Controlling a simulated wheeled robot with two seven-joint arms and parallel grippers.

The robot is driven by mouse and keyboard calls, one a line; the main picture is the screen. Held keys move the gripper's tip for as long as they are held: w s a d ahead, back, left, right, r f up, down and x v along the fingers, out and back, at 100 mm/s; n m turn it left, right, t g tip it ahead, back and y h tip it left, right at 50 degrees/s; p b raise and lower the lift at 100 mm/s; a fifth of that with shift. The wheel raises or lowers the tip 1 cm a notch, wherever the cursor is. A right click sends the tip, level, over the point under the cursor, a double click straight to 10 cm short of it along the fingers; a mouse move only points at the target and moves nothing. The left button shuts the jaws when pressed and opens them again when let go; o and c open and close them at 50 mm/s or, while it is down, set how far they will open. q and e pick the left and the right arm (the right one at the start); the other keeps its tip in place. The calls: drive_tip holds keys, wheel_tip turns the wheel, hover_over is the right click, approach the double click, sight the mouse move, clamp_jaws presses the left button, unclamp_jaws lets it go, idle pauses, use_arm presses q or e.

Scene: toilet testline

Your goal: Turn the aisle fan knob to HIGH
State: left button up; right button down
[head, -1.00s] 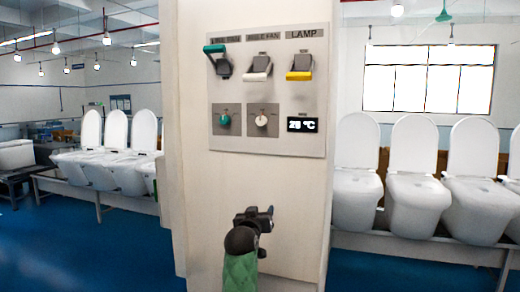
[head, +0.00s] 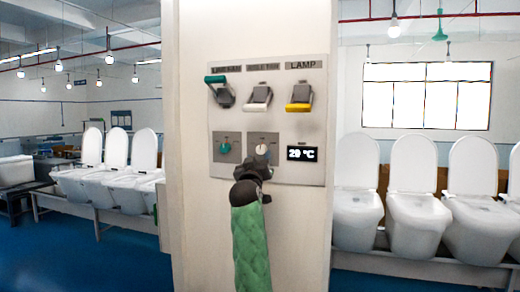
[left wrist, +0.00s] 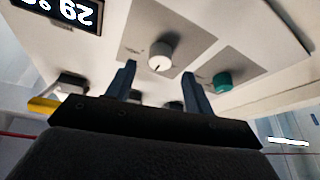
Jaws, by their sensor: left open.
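The white aisle fan knob (head: 261,150) sits in the lower middle of the wall panel, under the white-levered switch. It is partly covered by my left gripper in the head view. In the left wrist view the white knob (left wrist: 161,54) shows whole, with a dark pointer mark; its setting text is too small to read. My left gripper (head: 260,162) is just below and in front of the knob. Its fingers (left wrist: 157,72) are spread and empty, pointing at the panel, and appear short of the knob. My right gripper is not in view.
A green knob (head: 224,148) is left of the white one. Above are switches with green (head: 216,80), white (head: 257,98) and yellow (head: 299,101) parts. A temperature display (head: 302,154) is at right. Rows of toilets (head: 418,215) stand beside the pillar (head: 200,230).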

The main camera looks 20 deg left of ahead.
sight(260, 151)
use_arm(q)
drive_tip(key=shift+p+x, duration=0.9)
drive_tip(key=shift+x, duration=1.15)
